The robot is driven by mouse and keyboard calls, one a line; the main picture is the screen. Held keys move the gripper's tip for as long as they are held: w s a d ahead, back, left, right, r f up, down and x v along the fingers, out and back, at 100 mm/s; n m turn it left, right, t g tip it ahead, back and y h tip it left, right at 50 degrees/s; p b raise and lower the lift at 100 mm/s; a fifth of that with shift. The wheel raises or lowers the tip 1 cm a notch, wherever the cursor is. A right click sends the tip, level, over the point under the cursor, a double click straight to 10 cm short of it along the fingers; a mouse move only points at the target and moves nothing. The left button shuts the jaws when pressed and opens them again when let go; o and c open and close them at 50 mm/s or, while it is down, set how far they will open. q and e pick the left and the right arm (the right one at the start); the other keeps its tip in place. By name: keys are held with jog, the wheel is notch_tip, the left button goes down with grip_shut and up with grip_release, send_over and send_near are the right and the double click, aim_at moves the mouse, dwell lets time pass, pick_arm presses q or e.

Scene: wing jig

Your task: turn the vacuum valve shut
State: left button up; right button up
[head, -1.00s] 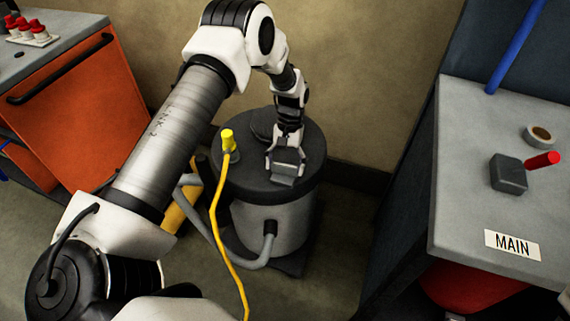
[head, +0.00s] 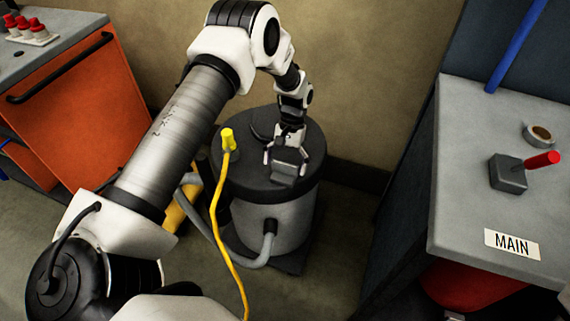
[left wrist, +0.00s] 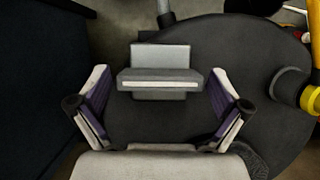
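A dark round lid (head: 240,178) tops a grey drum (head: 285,215) at the middle of the head view; the lid also fills much of the left wrist view (left wrist: 270,70). A grey block with a flat bar (head: 290,157), which looks like the valve's handle, is at the lid's near right part. It shows in the left wrist view (left wrist: 160,68) between the fingers. My left gripper (left wrist: 160,88) is open, with a finger on each side of the block and small gaps showing. In the head view the gripper (head: 286,148) is right over it. My right gripper is out of view.
A yellow fitting and hose (head: 227,140) stand on the lid left of the gripper. A grey hose (head: 262,262) leaves the drum's front. At right, a grey bench (head: 460,180) holds a red-handled lever box (head: 508,175), a tape roll (head: 540,134) and a MAIN label (head: 512,244).

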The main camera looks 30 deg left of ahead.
pick_arm(q)
jog(key=shift+r, duration=0.1)
jog(key=v, duration=1.2)
jog(key=s+d+f+m+g+p, duration=0.1)
jog(key=s+d+f+g, duration=0.15)
jog(key=s+f, duration=0.55)
jog(key=s+d+f+g+p, duration=0.1)
jog(key=s+d+f, duration=0.4)
jog(key=s, duration=0.6)
jog(key=s+d+f+m+t, duration=0.1)
jog(key=s+f+t, duration=0.15)
jog(key=s, duration=0.65)
jog(key=s+d+f+t, duration=0.1)
jog(key=s+f+t, duration=0.15)
jog(key=s, duration=0.65)
jog(key=w+t, duration=0.2)
jog(key=w, duration=0.1)
jog(key=w+t+y, duration=0.1)
jog(key=shift+w+a+r+p, duration=0.1)
jog(key=shift+w+r+p, duration=0.15)
jog(key=shift+w+p, duration=0.1)
